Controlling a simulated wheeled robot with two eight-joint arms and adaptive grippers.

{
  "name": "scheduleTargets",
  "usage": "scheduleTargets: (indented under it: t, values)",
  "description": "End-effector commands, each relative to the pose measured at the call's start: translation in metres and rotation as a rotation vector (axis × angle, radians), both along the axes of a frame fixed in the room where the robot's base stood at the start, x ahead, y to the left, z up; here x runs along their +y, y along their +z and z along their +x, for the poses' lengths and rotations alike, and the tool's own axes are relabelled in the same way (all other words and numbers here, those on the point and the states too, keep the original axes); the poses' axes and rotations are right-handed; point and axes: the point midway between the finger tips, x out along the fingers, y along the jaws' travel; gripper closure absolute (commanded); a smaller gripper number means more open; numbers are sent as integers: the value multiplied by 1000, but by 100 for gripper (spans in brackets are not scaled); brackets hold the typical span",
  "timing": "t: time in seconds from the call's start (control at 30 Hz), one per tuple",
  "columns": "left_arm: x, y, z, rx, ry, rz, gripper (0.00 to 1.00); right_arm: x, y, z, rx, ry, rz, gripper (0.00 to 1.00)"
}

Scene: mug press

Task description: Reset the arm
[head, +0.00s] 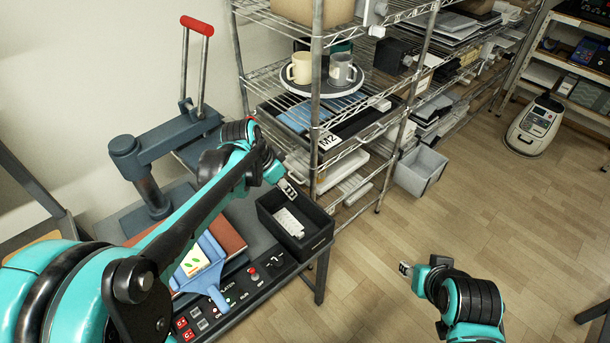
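My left arm reaches from the lower left across the press bench. Its gripper (290,192) hangs just above and left of a black bin (312,243), with no object visible in it. The fingers are too small to tell whether they are open or shut. My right gripper (405,269) is over the open floor at the lower right, apart from everything. Its fingers are also too small to judge. A dark press (150,150) with a red-handled lever (197,25) stands on the bench behind my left arm. A cream mug (301,68) and a grey mug (341,70) stand on a round tray (322,91).
The wire shelf (330,160) stands close beyond my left gripper. The black bin holds a white object (290,222). A blue dustpan-like tool (207,275) lies near the control panel (245,285). A grey bin (420,171) is on the floor. The wooden floor (500,220) around my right gripper is clear.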

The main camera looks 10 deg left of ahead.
Motion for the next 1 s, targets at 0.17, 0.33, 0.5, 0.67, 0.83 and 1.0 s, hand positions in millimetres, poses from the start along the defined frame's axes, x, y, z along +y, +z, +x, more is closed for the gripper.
scheduleTargets:
  t: [0.17,0.33,0.5,0.67,0.83,1.0]
  values:
    - [0,1,-1,0,4,1,67,0,0,0,0,0,0,60]
    - [-1,12,-26,-15,82,7,67,0,0,0,0,0,0,60]
    - [1,26,-81,-61,269,7,67,0,0,0,0,0,0,60]
    - [6,26,-130,-124,447,-13,67,0,0,0,0,0,0,60]
    - [11,17,-166,-185,586,-48,67,0,0,0,0,0,0,60]
    - [14,10,-181,-216,650,-71,67,0,0,0,0,0,0,60]
